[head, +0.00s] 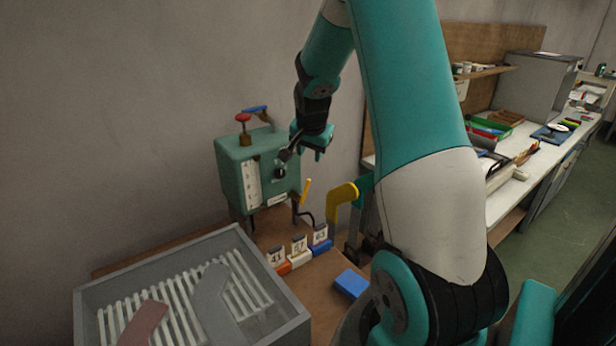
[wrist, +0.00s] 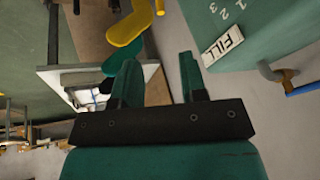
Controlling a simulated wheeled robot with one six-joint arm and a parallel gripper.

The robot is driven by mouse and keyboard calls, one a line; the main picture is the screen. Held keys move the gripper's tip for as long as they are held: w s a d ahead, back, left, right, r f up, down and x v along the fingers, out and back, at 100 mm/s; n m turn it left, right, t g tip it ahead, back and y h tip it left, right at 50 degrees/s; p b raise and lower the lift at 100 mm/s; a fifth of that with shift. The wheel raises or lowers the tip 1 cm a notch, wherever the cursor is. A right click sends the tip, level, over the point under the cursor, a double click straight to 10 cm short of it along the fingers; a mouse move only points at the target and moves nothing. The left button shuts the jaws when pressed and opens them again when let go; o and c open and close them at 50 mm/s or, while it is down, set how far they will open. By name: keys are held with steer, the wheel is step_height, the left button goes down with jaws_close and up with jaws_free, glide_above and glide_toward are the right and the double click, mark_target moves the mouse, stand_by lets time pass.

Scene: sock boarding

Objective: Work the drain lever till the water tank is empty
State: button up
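The green water tank (head: 232,165) stands on the wooden bench against the wall, with a pale gauge strip (head: 252,183) on its front. A yellow lever (head: 306,190) sticks up at its lower right, beside a small white label too small to read. A red knob (head: 243,117) and a blue handle (head: 255,108) are on top. In the wrist view the tank (wrist: 250,25) bears a FILL label (wrist: 222,46) near the blue handle (wrist: 305,88). My gripper (head: 306,152) is open and empty, above and right of the tank front, apart from the yellow lever. The water level is not readable.
A grey slatted tray (head: 90,300) with flat foot shapes stands front left. Numbered blocks (head: 298,250) and a blue block (head: 351,283) lie on the bench. A yellow foot form (head: 342,198) stands right of the lever. A cluttered white counter (head: 505,200) runs along the right.

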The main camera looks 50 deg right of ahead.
mark_target(308, 180)
steer(key=p+x, duration=0.4)
steer(key=x, duration=1.2)
steer(key=shift+w+a+f, duration=0.1)
steer(key=shift+w+f, duration=0.05)
steer(key=shift+f, duration=0.1)
jaws_close()
